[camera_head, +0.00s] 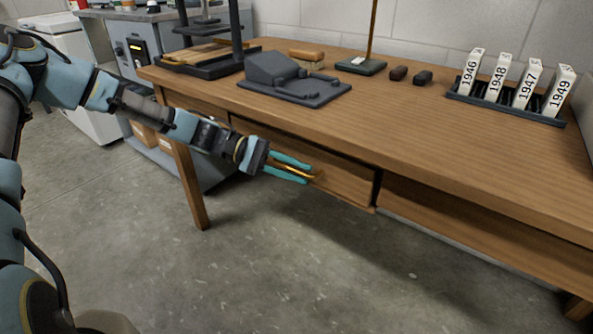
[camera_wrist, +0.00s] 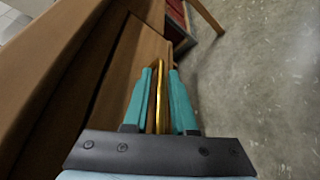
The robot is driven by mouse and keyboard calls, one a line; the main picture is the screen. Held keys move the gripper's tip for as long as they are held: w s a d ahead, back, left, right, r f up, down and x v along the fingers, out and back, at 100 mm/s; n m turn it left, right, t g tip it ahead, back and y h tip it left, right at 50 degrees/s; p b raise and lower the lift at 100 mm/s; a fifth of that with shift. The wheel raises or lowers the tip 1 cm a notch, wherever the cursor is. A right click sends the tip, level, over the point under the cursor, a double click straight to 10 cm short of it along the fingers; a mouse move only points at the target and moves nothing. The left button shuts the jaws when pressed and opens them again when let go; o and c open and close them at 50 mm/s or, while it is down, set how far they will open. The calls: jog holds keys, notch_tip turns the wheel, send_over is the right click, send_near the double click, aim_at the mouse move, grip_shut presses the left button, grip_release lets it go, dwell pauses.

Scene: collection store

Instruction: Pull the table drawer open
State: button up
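The wooden table (camera_head: 440,125) has a drawer (camera_head: 345,183) under its top, left of the middle. The drawer front seems to stand slightly out, with a dark gap at its right end. A brass bar handle (camera_head: 296,171) is on the drawer front; it also shows in the wrist view (camera_wrist: 159,85). My gripper (camera_head: 309,173) reaches the handle from the left, its teal fingers on either side of the bar. In the wrist view my gripper (camera_wrist: 160,72) shows narrow gaps between the fingers and the bar, so it looks open around it.
On the tabletop are a dark grey stand (camera_head: 290,80), a brush-like block (camera_head: 307,54), two small dark blocks and a rack (camera_head: 505,108) of numbered white tags. A table leg (camera_head: 190,185) stands below my forearm. The floor (camera_head: 250,270) in front is clear.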

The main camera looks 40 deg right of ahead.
grip_shut()
dwell(1.2)
